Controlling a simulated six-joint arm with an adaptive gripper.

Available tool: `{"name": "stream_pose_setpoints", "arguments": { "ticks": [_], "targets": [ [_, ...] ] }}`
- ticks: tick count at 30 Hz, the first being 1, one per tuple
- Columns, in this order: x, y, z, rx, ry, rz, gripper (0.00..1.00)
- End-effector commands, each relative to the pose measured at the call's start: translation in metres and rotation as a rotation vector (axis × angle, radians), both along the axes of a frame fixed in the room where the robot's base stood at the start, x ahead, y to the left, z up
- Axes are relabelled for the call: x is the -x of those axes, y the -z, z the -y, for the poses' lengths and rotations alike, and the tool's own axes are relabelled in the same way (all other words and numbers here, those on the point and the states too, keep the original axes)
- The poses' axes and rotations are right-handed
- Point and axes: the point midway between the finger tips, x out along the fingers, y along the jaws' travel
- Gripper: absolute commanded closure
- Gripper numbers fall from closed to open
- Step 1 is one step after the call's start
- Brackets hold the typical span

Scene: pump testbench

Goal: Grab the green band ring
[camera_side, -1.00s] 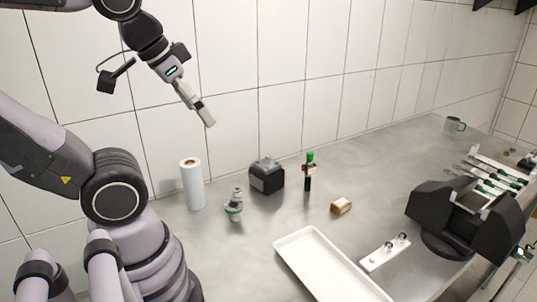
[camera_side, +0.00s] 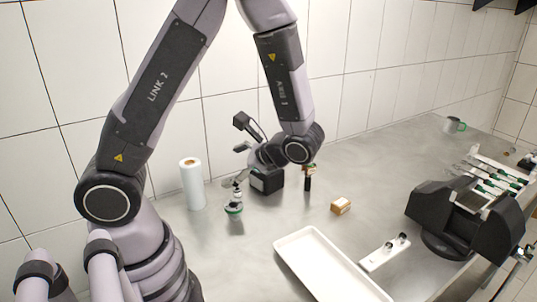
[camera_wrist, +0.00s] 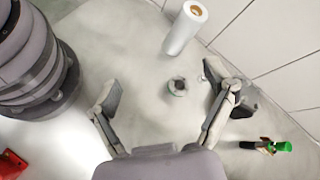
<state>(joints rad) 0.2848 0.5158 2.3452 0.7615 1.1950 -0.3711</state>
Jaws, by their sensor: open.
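The green band ring (camera_side: 234,209) is a small pale fitting with a green band near its base, upright on the metal bench in the side view. In the wrist view it shows small and dark (camera_wrist: 178,87), between my two spread fingers and nearer the right one. My gripper (camera_side: 238,166) is open and empty, at the ring's upper end in the side view; whether it touches is not clear. My gripper also shows in the wrist view (camera_wrist: 167,92), with a wide gap between its fingertips. The ring's top is partly hidden by my fingers.
A white paper roll (camera_side: 192,184) stands left of the ring. A dark box (camera_side: 267,181) and a green-capped bottle (camera_side: 307,183) stand right of it. A small brown box (camera_side: 341,206) and a white tray (camera_side: 322,262) lie farther right. The bench in front of the ring is clear.

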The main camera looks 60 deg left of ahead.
Motion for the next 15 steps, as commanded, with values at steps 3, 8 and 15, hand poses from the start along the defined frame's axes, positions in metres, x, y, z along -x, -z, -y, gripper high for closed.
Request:
{"name": "stream_pose_setpoints", "arguments": {
  "ticks": [3,8,15],
  "targets": [
    [-0.011,0.037,-0.004,-0.149,0.142,-0.156,0.17],
    [-0.022,0.088,-0.008,-0.32,0.359,-0.326,0.17],
    [-0.018,0.171,-0.014,-0.497,0.705,-0.529,0.17]
  ]
}}
